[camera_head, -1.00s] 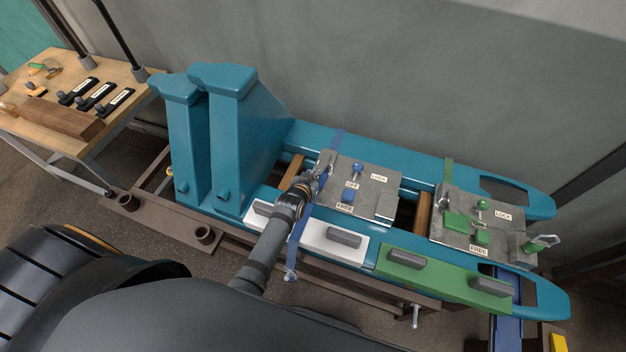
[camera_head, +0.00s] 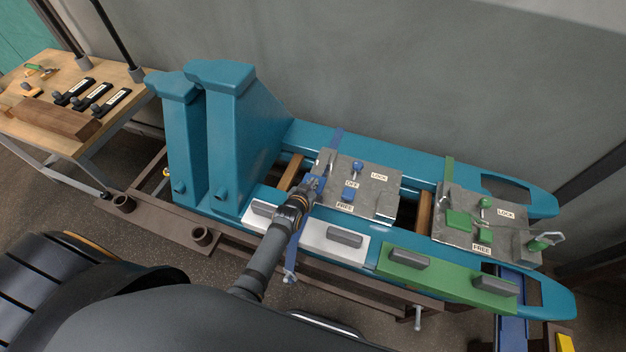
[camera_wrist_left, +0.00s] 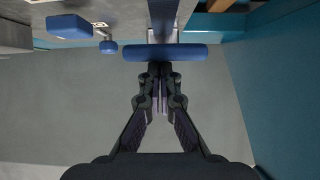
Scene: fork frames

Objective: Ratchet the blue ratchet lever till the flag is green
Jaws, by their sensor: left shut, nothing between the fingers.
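The blue ratchet lever shows in the left wrist view as a horizontal blue bar (camera_wrist_left: 178,52) on a metal bracket at the top centre. In the head view it is mostly hidden by my left gripper (camera_head: 316,184), at the left edge of the grey plate. My left gripper is shut and empty. In the wrist view its fingertips (camera_wrist_left: 160,72) are just below the bar; I cannot tell whether they touch it. A blue strap (camera_head: 336,142) runs over the teal frame there. I cannot make out which part is the flag, or any green flag beside this lever. My right gripper is out of view.
The grey plate (camera_head: 379,202) carries a blue knob (camera_head: 357,166), a blue block (camera_head: 347,195) and labels. A second plate (camera_head: 456,202) with green parts lies right. Teal uprights (camera_head: 232,130) stand close left. A wooden bench (camera_head: 30,82) is far left.

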